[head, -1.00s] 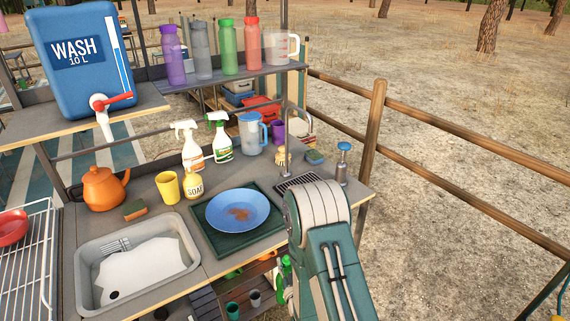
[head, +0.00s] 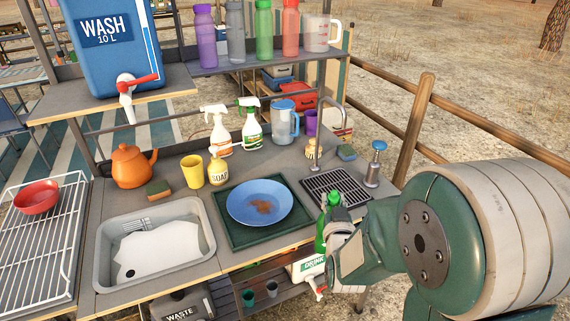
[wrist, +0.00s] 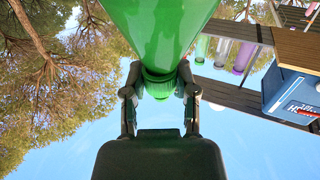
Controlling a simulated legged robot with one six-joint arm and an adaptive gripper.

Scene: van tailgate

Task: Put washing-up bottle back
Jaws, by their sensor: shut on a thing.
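My gripper (head: 338,214) is shut on the green washing-up bottle (head: 321,232) in the head view. The bottle looks roughly upright, at the counter's front edge below the drain grille; I cannot tell its exact height. My gripper hides part of it. In the wrist view the green bottle (wrist: 160,28) fills the top middle, and my gripper's fingers (wrist: 159,88) close around its narrow neck.
The counter holds a blue plate (head: 259,203) on a green tray (head: 226,223), a sink basin (head: 108,278), a soap bottle (head: 218,171), spray bottles (head: 252,132), a tap (head: 336,103) and a drain grille (head: 331,186).

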